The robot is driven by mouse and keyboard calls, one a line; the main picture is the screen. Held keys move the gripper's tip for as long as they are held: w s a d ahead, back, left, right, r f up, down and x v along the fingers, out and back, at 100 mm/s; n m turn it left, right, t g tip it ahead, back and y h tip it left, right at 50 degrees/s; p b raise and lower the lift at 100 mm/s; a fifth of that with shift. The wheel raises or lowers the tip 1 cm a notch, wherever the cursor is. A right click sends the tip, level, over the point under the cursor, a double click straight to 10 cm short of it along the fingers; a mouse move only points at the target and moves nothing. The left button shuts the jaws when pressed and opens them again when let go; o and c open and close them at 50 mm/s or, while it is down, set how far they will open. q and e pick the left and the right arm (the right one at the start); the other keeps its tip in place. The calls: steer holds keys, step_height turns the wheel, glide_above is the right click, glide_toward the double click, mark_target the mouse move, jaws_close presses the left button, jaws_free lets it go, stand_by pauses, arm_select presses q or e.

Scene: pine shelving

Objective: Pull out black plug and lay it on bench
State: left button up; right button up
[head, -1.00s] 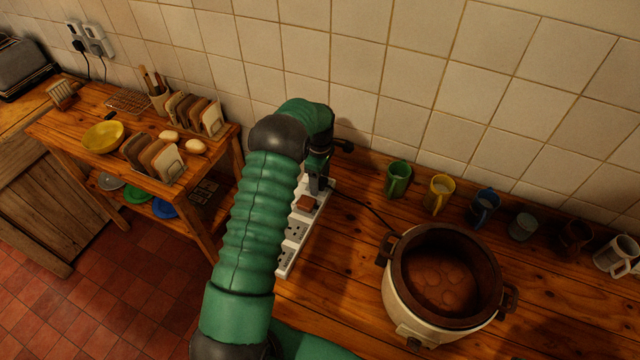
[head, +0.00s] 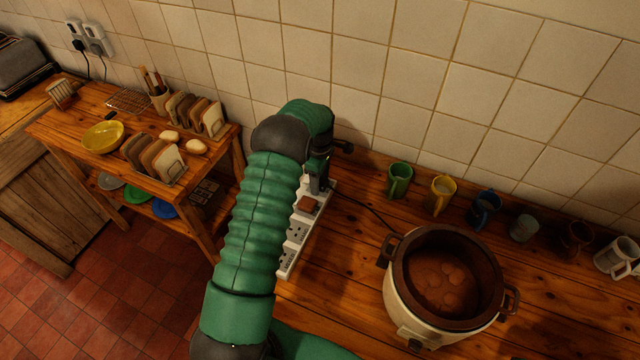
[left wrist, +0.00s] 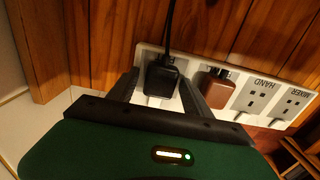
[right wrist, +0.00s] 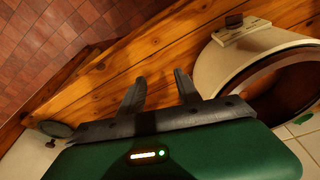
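A black plug (left wrist: 160,78) with a black cord sits in the end socket of a white power strip (left wrist: 147,50) on the wooden bench (head: 345,285). My left gripper (head: 319,168) is over the strip's far end in the head view. In the left wrist view its fingers (left wrist: 158,76) are apart, one on each side of the black plug, with a visible gap on the left side. In the head view the gripper mostly hides the plug. My right gripper (right wrist: 160,88) is open and empty, above the bench's front edge in the right wrist view.
A brown plug (left wrist: 216,88) sits in the neighbouring socket; the sockets beyond, labelled HAND and MIXER, are empty. A slow cooker (head: 410,315) stands right of the strip. Several mugs (head: 440,193) line the wall. Bare bench lies between strip and cooker.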

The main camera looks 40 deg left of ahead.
arm_select(q)
jaws_close()
steer(key=shift+w+r, duration=0.1)
steer(key=shift+r, duration=0.05)
steer(key=shift+r, duration=0.15)
steer(key=shift+d+r+p, duration=0.1)
steer(key=shift+r+p, duration=0.55)
steer(key=shift+r, duration=0.05)
steer(key=shift+r+p, duration=1.4)
steer(key=shift+r, duration=0.65)
